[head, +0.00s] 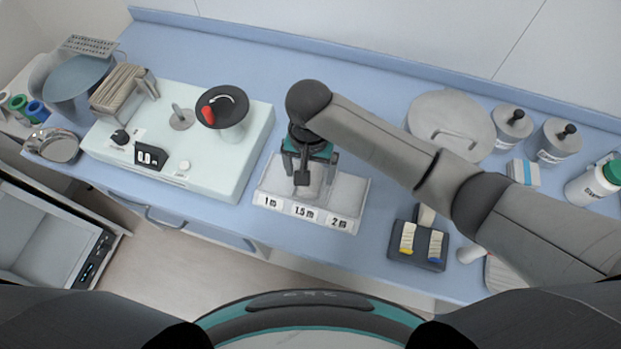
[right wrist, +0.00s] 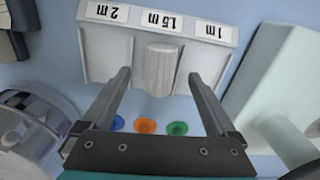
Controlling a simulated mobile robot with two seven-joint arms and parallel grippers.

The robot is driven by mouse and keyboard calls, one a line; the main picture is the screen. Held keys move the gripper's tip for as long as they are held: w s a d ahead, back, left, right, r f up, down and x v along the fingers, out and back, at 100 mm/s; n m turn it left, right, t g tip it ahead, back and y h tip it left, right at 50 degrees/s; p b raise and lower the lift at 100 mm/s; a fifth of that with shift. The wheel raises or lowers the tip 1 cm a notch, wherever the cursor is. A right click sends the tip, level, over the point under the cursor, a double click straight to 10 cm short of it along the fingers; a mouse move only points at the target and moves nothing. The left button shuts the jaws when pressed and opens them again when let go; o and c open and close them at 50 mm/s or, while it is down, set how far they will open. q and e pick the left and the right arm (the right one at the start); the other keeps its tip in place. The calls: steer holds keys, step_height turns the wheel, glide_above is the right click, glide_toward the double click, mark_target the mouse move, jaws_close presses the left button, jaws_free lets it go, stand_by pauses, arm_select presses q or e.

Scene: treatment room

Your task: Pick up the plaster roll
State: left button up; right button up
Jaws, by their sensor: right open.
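A three-part white tray (head: 343,226) labelled 1 m, 1.5 m and 2 m stands on the blue counter. My right gripper (head: 303,170) is over the tray, pointing down. In the right wrist view my right gripper (right wrist: 160,77) is open, its fingers on either side of the roll with gaps. In the head view the gripper mostly hides the roll. My left gripper is not in view.
A white machine (head: 215,168) with a red-handled black wheel stands left of the tray. A dark holder (head: 418,247) is to the right, with lidded steel pots (head: 511,127) behind. Blue, orange (right wrist: 145,126) and green discs lie behind the tray.

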step_height(320, 180, down, 4)
steer(key=shift+w+f+b, duration=0.15)
steer(key=shift+b, duration=0.2)
jaws_close()
stand_by(0.6)
